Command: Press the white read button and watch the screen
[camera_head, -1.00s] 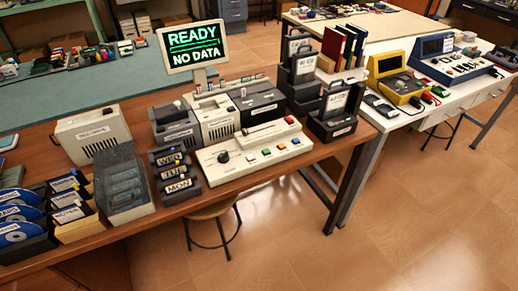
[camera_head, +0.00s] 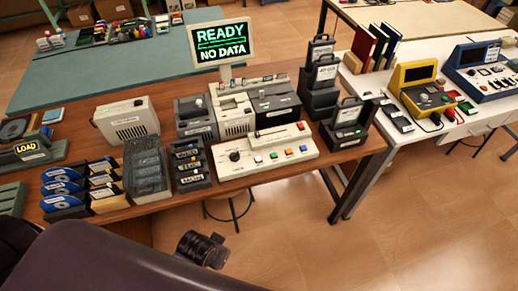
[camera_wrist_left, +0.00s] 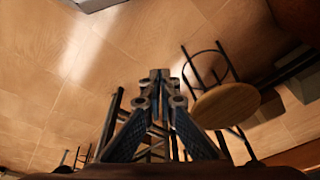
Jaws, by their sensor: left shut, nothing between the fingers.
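The white button (camera_head: 258,159) is the leftmost of the row, beside the knob. The screen (camera_head: 222,43) stands behind and shows green "READY" and white "NO DATA". My left gripper (camera_head: 218,246) is below the desk's front edge, over the floor, apart from the panel. The left wrist view shows its fingers (camera_wrist_left: 160,76) shut and empty, with floor beyond. My right gripper is not in view.
A stool (camera_wrist_left: 226,106) is near my left gripper.

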